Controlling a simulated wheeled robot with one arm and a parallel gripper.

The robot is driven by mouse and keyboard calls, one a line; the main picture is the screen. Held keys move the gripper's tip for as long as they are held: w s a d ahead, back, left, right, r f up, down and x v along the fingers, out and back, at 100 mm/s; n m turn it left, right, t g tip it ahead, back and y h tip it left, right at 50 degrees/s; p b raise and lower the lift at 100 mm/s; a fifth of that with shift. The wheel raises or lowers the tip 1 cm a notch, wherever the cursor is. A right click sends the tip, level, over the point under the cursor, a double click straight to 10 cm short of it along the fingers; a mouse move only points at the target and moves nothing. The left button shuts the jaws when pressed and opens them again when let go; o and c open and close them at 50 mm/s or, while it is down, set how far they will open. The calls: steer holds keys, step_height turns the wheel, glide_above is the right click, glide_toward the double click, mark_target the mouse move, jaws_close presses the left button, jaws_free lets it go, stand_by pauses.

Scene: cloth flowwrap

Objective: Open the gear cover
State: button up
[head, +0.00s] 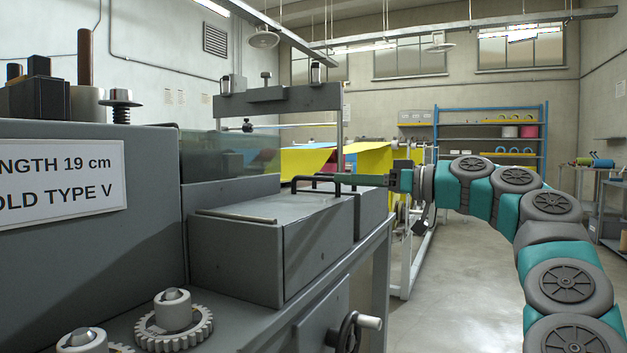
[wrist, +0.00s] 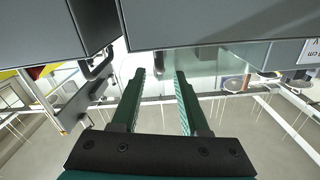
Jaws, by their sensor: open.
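Grey box-shaped housings (head: 270,250) stand at the machine's side, and the nearer one is closed; I take these to be the gear cover, but cannot tell its exact limits. A black bar handle (head: 300,184) shows at the top of the housings, and a black handle also shows in the wrist view (wrist: 100,66), left of my fingers. My gripper (head: 350,179) reaches in from the right at handle height. In the wrist view its two green fingers (wrist: 160,74) are apart with nothing gripped between them. Contact with the handle cannot be told.
Exposed gears (head: 174,322) sit on the machine's front ledge, beside a handwheel (head: 350,330). A labelled grey cabinet (head: 90,230) stands at left, and a clear panel (head: 230,155) behind it. Yellow film (head: 370,160) lies farther back. The floor (head: 460,290) at right is clear.

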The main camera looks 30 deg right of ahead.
mark_target(296, 178)
steer(key=x, duration=0.7)
jaws_close()
stand_by(1.3)
